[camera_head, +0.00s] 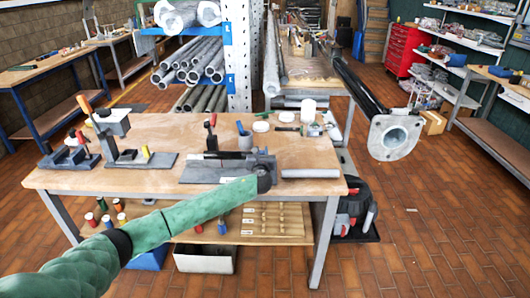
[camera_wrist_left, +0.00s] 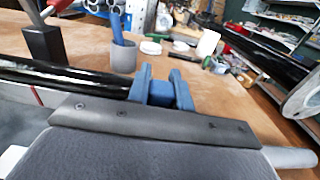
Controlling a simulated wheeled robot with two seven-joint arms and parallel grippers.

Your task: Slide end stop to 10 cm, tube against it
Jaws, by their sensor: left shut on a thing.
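My left gripper (camera_head: 263,172) is at the right end of a dark fixture (camera_head: 205,172) on the wooden table. In the left wrist view its blue fingers (camera_wrist_left: 163,90) are close together, shut on a small part at the end of a black rail (camera_wrist_left: 65,77). This part seems to be the end stop; the fingers mostly hide it. A grey tube (camera_head: 310,173) lies right of the gripper, and its end shows in the left wrist view (camera_wrist_left: 292,157). Whether tube and stop touch is hidden. No scale is readable. My right gripper is out of view.
A black pole with a grey flange plate (camera_head: 395,137) juts in at the right. A grey cup (camera_head: 245,141), a red-handled clamp (camera_head: 211,135) and white pots (camera_head: 308,106) stand behind the fixture. Other bench tools (camera_head: 115,140) stand left.

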